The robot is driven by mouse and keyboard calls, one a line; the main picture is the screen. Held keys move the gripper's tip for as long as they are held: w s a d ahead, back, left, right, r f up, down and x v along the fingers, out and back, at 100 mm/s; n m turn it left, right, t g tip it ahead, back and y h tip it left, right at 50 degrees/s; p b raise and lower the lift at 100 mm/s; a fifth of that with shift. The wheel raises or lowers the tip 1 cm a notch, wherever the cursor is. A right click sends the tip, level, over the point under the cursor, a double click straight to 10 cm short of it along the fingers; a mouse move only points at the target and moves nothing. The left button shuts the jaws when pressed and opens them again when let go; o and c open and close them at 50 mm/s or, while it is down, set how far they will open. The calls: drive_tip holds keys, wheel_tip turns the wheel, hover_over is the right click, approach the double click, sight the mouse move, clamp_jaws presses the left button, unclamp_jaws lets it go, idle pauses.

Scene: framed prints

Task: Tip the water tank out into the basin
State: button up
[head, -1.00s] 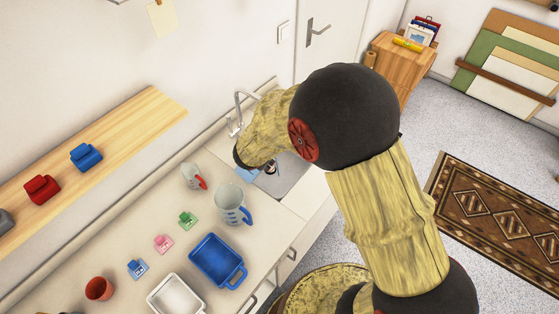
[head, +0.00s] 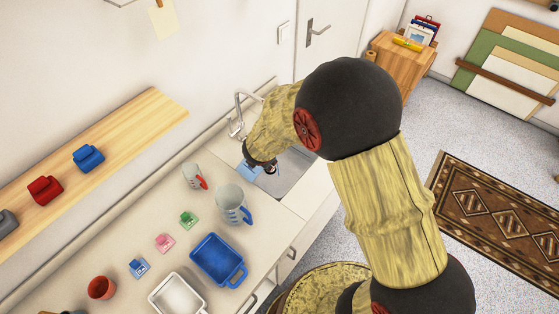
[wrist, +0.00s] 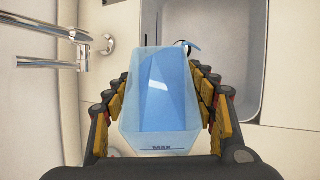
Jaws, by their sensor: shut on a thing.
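The water tank (wrist: 160,110) is a translucent, pale blue, open-topped container, with darker blue inside and small dark print near its lower edge in the wrist view. My gripper (wrist: 165,82) is shut on it, with fingers along both sides. In the head view a light blue part of the tank (head: 248,174) shows beside my gripper (head: 262,167), which is partly hidden by my arm. The basin (wrist: 215,75) is a grey sunken sink; it also shows in the head view (head: 290,175). The tank overlaps the basin's left side in the wrist view; its height above it is unclear.
A chrome tap (wrist: 60,62) stands left of the tank in the wrist view. On the counter (head: 115,245) are a jug with a blue handle (head: 231,205), a red-handled jug (head: 192,177), a blue tray (head: 217,260) and a white tray (head: 177,296).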

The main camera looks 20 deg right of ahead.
drive_tip(key=shift+w+d+f+g+y+p, duration=0.2)
drive_tip(key=shift+d+g+y+p, duration=0.1)
drive_tip(key=shift+y+p, duration=0.35)
idle(0.5)
drive_tip(key=shift+w+d+r+m+g+y+p, duration=0.15)
drive_tip(key=shift+d+r+m+y+p, duration=0.25)
drive_tip(key=shift+p, duration=0.5)
drive_tip(key=shift+d+r+m+g+y+p, duration=0.1)
drive_tip(key=shift+d+g+y+p, duration=0.15)
drive_tip(key=shift+y+p, duration=0.5)
drive_tip(key=shift+w+d+r+m+g+y+p, duration=0.15)
drive_tip(key=shift+d+y+p, duration=0.25)
drive_tip(key=shift+p, duration=0.6)
drive_tip(key=shift+w+d+r+m+g+y+p, duration=0.15)
drive_tip(key=shift+d+y+p, duration=0.25)
drive_tip(key=shift+p, duration=0.55)
drive_tip(key=shift+w+d+r+m+g+y+p, duration=0.15)
drive_tip(key=shift+d+y+p, duration=0.25)
drive_tip(key=shift+p, duration=0.5)
drive_tip(key=shift+w+d+y+p, duration=0.15)
drive_tip(key=shift+d+y+p, duration=0.6)
drive_tip(key=shift+p, duration=1.25)
